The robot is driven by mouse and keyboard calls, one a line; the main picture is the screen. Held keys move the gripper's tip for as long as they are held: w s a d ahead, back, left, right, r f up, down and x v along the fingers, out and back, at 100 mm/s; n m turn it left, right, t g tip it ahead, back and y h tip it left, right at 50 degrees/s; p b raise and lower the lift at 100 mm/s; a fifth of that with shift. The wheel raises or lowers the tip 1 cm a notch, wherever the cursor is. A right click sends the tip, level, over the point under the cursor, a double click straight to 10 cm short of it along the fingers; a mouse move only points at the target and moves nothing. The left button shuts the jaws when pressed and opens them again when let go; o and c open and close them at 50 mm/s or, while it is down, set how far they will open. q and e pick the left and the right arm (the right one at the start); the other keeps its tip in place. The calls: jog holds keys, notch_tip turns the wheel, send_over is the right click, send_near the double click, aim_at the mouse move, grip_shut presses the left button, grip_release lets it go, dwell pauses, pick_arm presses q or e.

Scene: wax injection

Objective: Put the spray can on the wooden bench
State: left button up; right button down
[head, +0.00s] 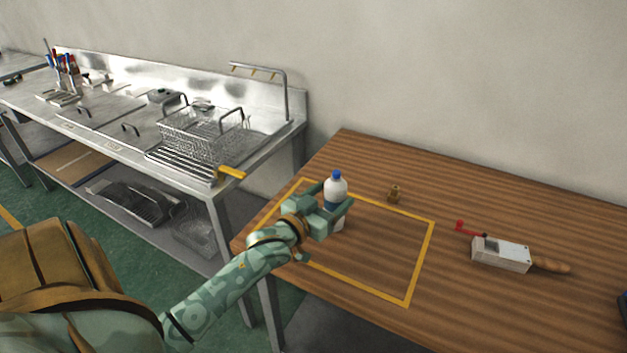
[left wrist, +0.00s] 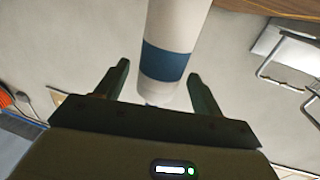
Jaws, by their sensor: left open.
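The spray can (head: 336,187) is white with a blue cap and a blue band. It stands upright on the wooden bench (head: 375,265), inside the yellow outlined rectangle. My left gripper (head: 333,196) is at the can, with one finger on either side of it. In the left wrist view, the can (left wrist: 176,45) appears between the spread fingers of the gripper (left wrist: 160,78), with gaps showing beside it. The gripper hides part of the can in the head view. My right gripper is not in view.
A grey box device (head: 501,254) with a red part and wooden handle lies to the right. A steel counter (head: 285,132) with a wire basket (head: 200,135) stands at left. The bench's back right is clear.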

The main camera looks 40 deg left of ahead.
pick_arm(q)
jog(key=s+p, duration=0.1)
jog(key=s, duration=0.9)
jog(key=shift+d, duration=0.2)
jog(key=shift+w, duration=0.1)
